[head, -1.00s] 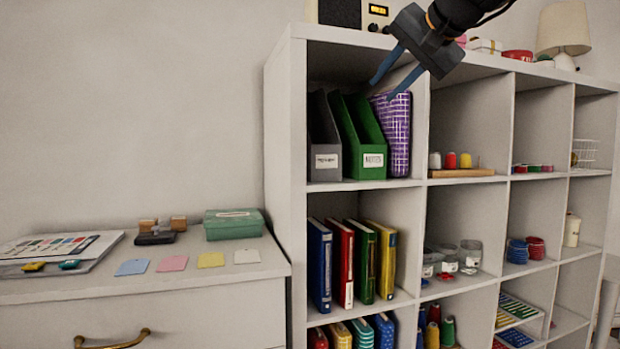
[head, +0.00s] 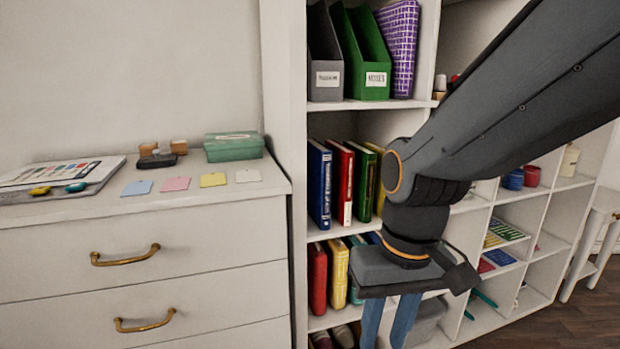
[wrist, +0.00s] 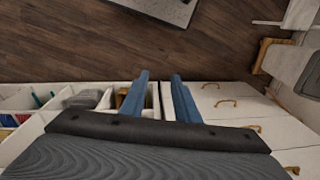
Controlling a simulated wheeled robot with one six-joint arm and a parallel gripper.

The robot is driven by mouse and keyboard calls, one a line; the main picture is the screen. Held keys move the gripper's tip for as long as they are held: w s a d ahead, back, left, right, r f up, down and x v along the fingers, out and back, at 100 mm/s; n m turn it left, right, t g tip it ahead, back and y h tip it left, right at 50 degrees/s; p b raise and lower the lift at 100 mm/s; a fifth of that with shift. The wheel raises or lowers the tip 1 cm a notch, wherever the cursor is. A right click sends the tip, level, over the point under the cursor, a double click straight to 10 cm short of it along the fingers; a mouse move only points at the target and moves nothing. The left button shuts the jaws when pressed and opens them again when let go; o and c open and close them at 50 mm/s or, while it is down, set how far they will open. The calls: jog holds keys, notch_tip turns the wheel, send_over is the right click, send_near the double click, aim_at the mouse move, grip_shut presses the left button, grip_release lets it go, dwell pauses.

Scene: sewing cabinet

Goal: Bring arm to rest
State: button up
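My arm (head: 510,100) reaches in from the upper right and folds down in front of the cube shelf. My gripper (head: 388,333) hangs below the wrist in the lower middle of the head view, and its blue finger ends are cut off by the picture's edge. In the wrist view my gripper (wrist: 160,80) shows two blue fingers apart with nothing held between them. It is open and points down, with floor visible beyond the fingertips.
The white cube shelf (head: 300,120) holds magazine files, books and craft supplies behind my arm. A drawer cabinet (head: 140,230) with brass handles stands at left. Wooden floor (wrist: 100,45) lies open in front. A white stool (head: 598,235) stands at far right.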

jog(key=s+d+r+m+p, duration=0.1)
jog(key=d+r+p, duration=0.6)
jog(key=p, duration=0.7)
jog(key=shift+d+m+h+p, duration=0.4)
jog(key=shift+d+m, duration=0.2)
jog(key=shift+d, duration=0.15)
